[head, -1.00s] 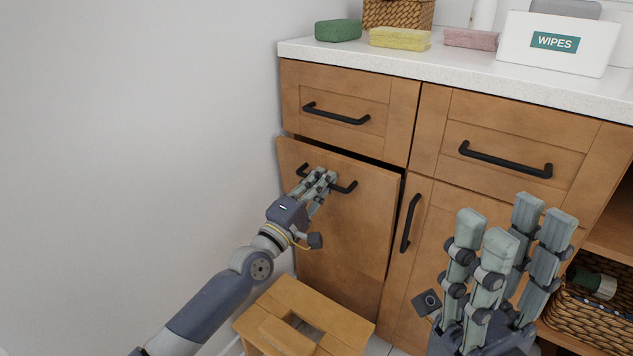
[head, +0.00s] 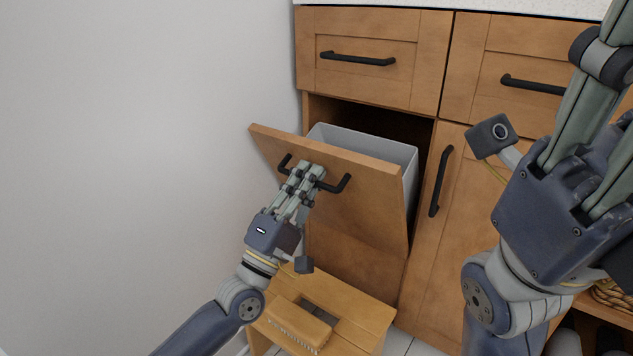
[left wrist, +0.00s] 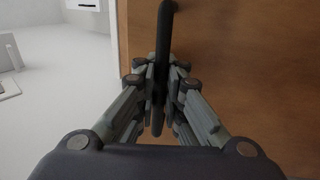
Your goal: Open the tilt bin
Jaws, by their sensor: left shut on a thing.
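The tilt bin's wooden front (head: 365,210) leans outward at the top, below the left drawer. A grey bin liner (head: 372,147) shows behind it in the gap. My left gripper (head: 306,178) is shut on the black bar handle (head: 338,186) near the top of that front. In the left wrist view the handle (left wrist: 163,50) runs between the fingers. My right gripper (head: 610,90) is raised close to the camera at the right and is partly cut off by the frame; I cannot tell how far its fingers are apart.
A wooden step stool (head: 345,300) with a brush (head: 298,328) on it stands under the left arm, close to the bin front. A drawer (head: 370,60) above and a cabinet door (head: 440,240) at the right are closed. A plain wall (head: 130,130) is at the left.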

